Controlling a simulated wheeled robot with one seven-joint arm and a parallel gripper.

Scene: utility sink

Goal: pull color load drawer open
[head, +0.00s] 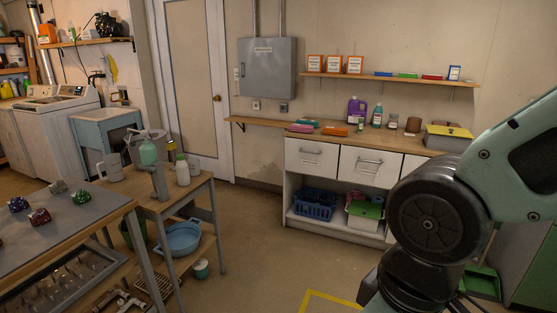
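A white cabinet (289,201) stands against the back wall under a wooden counter. It has a left drawer (311,161) and a middle drawer (368,170), each with a bar handle, and both look shut. My arm covers most of the front to the right of them, where part of another drawer front (412,163) shows. I cannot read any drawer labels, so I cannot tell which is the color load drawer. My arm fills the right side of the view, well in front of the cabinet. My gripper is not in view.
Bottles and colored packs stand on the counter (262,124). Baskets sit on the open shelf (333,222) below the drawers. A grey table (60,232) and a wooden cart (196,187) stand at the left. The floor (255,245) before the cabinet is clear, with yellow tape (330,297) nearer me.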

